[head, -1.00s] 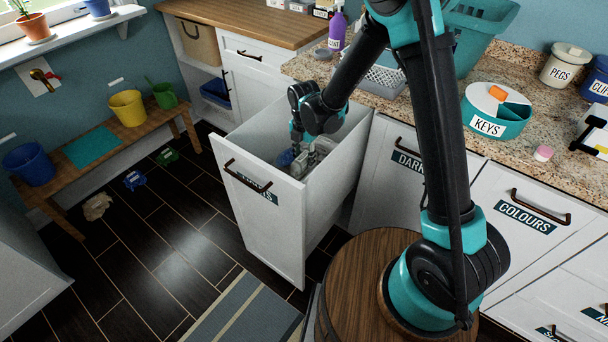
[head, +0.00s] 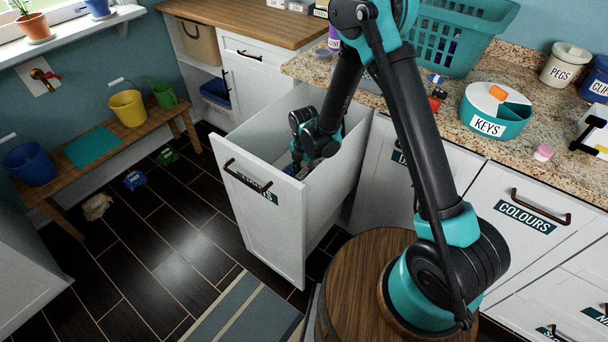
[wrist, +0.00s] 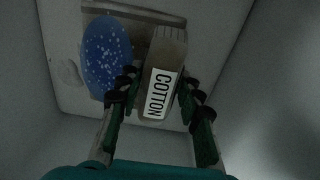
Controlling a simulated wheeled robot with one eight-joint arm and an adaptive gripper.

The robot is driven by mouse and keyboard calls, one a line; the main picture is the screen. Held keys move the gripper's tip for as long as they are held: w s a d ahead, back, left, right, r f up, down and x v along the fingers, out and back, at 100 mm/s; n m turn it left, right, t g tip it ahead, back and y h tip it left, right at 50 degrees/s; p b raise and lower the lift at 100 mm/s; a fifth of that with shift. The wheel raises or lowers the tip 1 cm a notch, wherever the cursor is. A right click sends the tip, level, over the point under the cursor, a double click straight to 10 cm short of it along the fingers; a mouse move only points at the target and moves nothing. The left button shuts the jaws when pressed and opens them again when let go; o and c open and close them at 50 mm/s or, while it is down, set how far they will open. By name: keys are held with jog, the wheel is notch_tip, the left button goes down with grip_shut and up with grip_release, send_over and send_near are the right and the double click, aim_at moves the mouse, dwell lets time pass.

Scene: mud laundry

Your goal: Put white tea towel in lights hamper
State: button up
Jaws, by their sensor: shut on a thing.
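The lights hamper (head: 242,225) is a white pull-out bin, standing open; its front label is partly hidden by the handle and ends in "TS". The block is low, close above or on the bin floor; I cannot tell which.
A blue white-speckled oval thing (wrist: 106,57) lies beside the block in the hamper, with a pale lump at far left. The darks and colours (head: 524,216) fronts are shut. A teal basket (head: 455,40) and keys tub (head: 494,112) stand on the counter.

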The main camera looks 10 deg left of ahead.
jog(key=o, duration=1.2)
jog(key=shift+f, duration=0.1)
notch_tip(320, 180, up, 12)
jog(key=shift+r, duration=0.15)
